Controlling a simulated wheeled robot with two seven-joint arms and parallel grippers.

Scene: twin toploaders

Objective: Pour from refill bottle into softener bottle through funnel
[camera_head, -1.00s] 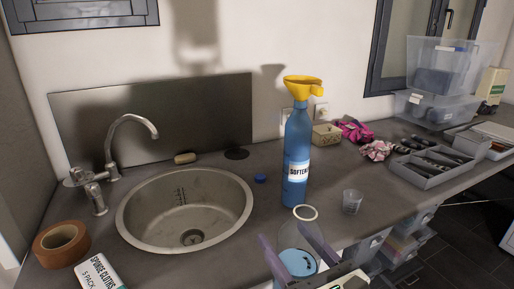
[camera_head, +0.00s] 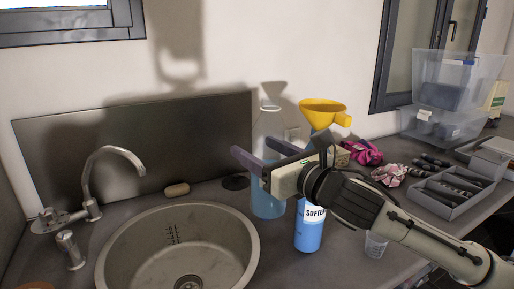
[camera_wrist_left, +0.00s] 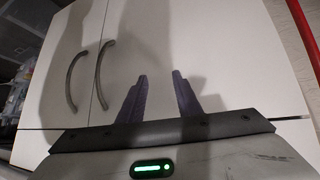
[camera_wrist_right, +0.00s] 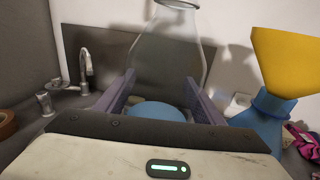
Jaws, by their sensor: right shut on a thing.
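The refill bottle (camera_head: 268,125) is clear with blue liquid in its lower part. My right gripper (camera_head: 258,157) is shut on it and holds it upright, left of and apart from the softener bottle. In the right wrist view the refill bottle (camera_wrist_right: 165,60) stands between the two fingers. The blue softener bottle (camera_head: 309,236) stands upright on the counter, its upper part hidden behind my right gripper and wrist. The yellow funnel (camera_head: 322,112) sits on top of it, and shows at the right wrist view's edge (camera_wrist_right: 285,60). My left gripper (camera_wrist_left: 161,76) is open and empty, facing cabinet doors.
A round sink (camera_head: 178,250) with a tap (camera_head: 95,182) lies at left. A soap bar (camera_head: 177,189) lies behind it. A small clear cup (camera_head: 376,245) is partly hidden under my right arm. Cloths (camera_head: 362,152) and a grey tray (camera_head: 450,192) lie at right.

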